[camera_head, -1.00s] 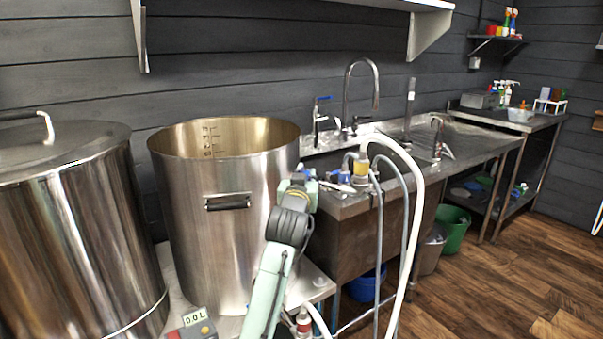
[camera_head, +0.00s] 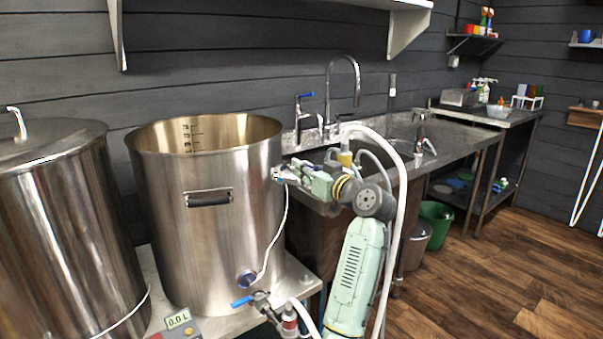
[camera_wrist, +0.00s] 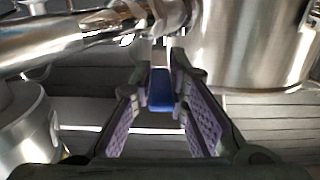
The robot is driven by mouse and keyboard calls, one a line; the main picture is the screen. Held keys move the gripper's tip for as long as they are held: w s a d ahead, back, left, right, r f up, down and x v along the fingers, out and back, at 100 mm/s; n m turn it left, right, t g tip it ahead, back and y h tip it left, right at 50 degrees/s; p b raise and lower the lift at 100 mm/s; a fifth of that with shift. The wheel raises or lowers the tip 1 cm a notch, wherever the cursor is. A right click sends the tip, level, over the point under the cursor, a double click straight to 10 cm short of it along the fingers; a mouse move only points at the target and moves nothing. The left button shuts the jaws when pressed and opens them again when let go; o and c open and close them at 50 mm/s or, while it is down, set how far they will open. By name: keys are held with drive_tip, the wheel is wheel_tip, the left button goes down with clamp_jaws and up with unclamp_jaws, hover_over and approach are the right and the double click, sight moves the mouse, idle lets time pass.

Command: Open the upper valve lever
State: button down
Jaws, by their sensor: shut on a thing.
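A blue lever (camera_wrist: 160,92) shows in the wrist view between the fingertips of my gripper (camera_wrist: 163,82), which is shut on it. The lever sits just below shiny steel pipework (camera_wrist: 120,22). In the head view my gripper (camera_head: 281,174) is at the right side of the open steel kettle (camera_head: 205,235), pointing left toward its wall. The gripper hides most of the upper valve there, so the lever's angle cannot be told. A lower valve with a blue lever (camera_head: 242,301) is near the kettle's base.
A lidded steel vessel (camera_head: 60,235) stands at the left. A white hose (camera_head: 402,230) arches close to my arm. A thin cable (camera_head: 277,235) runs down the kettle. The sink counter (camera_head: 465,150) is behind at the right. The wooden floor (camera_head: 490,275) at the right is clear.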

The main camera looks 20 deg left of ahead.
drive_tip(key=shift+w+d+r, duration=0.1)
drive_tip(key=shift+w+d, duration=0.05)
idle(0.4)
drive_tip(key=c, duration=1.8)
unclamp_jaws()
drive_tip(key=shift+c, duration=0.2)
drive_tip(key=v, duration=1.2)
drive_tip(key=shift+w, duration=0.15)
